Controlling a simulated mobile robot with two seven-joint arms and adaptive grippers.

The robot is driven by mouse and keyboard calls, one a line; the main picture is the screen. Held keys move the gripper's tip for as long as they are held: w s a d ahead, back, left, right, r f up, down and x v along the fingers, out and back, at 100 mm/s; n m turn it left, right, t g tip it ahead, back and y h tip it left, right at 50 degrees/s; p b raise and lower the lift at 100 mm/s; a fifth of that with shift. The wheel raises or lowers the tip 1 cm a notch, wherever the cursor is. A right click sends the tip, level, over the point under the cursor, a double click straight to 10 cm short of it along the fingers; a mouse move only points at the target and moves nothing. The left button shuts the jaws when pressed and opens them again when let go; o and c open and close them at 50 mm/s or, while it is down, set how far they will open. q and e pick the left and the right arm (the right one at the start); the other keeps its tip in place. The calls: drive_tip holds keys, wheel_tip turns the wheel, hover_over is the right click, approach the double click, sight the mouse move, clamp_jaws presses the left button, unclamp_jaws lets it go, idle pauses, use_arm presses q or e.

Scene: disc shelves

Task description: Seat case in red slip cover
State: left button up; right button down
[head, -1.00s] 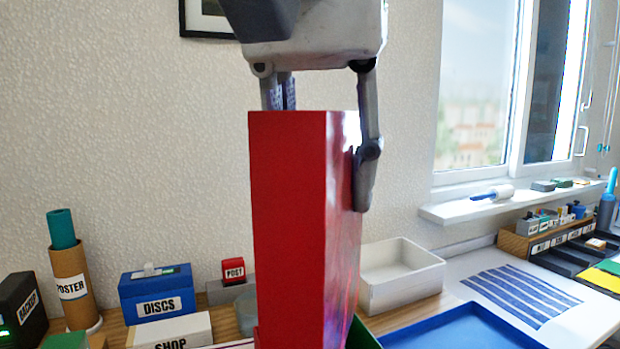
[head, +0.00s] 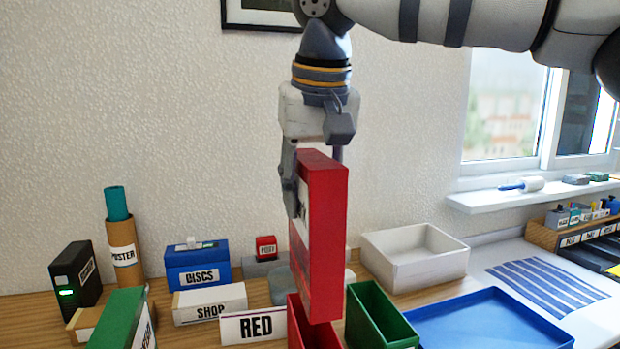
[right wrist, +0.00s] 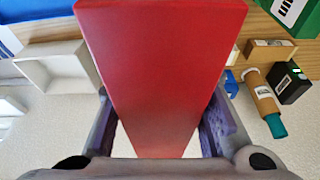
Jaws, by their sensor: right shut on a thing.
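The red case (head: 322,245) is a tall, thin box held upright, tilted slightly in the head view. My right gripper (head: 312,185) is shut on its upper part, one finger on each side. The case also fills the middle of the right wrist view (right wrist: 160,70), between the two fingers (right wrist: 160,130). The red slip cover (head: 312,338) stands at the bottom of the head view, its mouth open upward. The case's lower end is at or just above that mouth; I cannot tell whether it is inside. My left gripper is not in view.
A green open slip cover (head: 378,318) stands close to the right of the red one. A RED sign (head: 253,326) is to the left. A blue tray (head: 490,322) and a white bin (head: 415,255) are at right. A green case (head: 122,320) is at front left.

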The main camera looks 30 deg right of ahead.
drive_tip(key=shift+f, duration=2.1)
wheel_tip(320, 180, down, 13)
drive_tip(key=shift+r, duration=0.2)
idle(4.3)
drive_tip(key=c, duration=1)
unclamp_jaws()
